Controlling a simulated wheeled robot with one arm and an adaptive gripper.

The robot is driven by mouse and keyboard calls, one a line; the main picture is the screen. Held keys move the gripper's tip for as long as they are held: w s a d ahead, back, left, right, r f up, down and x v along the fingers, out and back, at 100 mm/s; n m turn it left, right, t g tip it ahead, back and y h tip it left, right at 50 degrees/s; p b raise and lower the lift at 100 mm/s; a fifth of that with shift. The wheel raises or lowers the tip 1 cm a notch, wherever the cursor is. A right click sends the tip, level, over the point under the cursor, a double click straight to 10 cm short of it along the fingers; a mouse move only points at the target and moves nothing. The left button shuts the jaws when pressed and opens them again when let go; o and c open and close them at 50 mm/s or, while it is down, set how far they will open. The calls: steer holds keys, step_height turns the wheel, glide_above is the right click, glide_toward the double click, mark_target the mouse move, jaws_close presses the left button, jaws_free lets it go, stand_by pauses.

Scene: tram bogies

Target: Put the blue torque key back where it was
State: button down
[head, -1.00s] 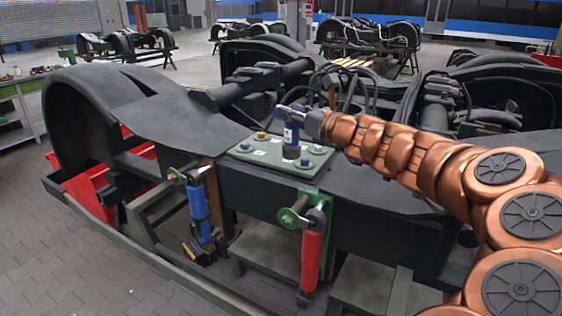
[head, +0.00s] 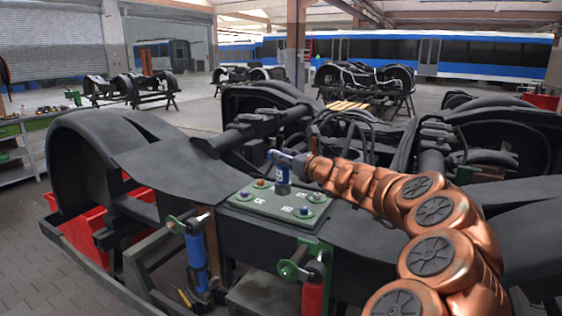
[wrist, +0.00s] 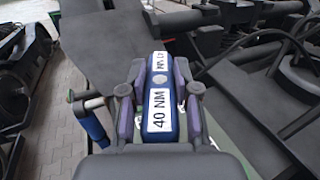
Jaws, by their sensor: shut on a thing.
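My gripper (head: 278,156) is shut on the blue torque key (head: 283,176), a short blue tool with a white label. In the wrist view the key (wrist: 161,95) sits between both fingers and its label reads "40 NM". In the head view the key is upright over the green plate (head: 262,203) on the bogie. The plate has several coloured bolts and small white labels. I cannot tell whether the key's lower end touches the plate.
A blue cylinder (head: 196,258) and a red cylinder (head: 313,297) hang from green brackets on the bogie's near side. Red bins (head: 90,230) are at the left under the frame. A dark beam (head: 250,133) and cables lie behind the plate. Other bogies stand farther back.

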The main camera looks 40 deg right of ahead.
steer(key=shift+w+d+f+p, duration=0.4)
steer(key=shift+w+d+f, duration=0.2)
steer(key=shift+w+f, duration=0.3)
steer(key=shift+w+d+f+p, duration=0.35)
steer(key=shift+w+d+f, duration=0.2)
steer(key=shift+w+f, duration=0.35)
steer(key=shift+s+f, duration=0.15)
steer(key=shift+f, duration=0.05)
steer(key=c, duration=0.8)
jaws_free()
steer(key=shift+c, duration=0.2)
steer(key=s+b, duration=0.1)
steer(key=s, duration=0.3)
steer(key=s+b, duration=0.1)
steer(key=s, duration=0.3)
steer(key=s+a+b, duration=0.1)
steer(key=s, duration=0.3)
steer(key=shift+a+r, duration=0.1)
steer(key=shift+r, duration=0.05)
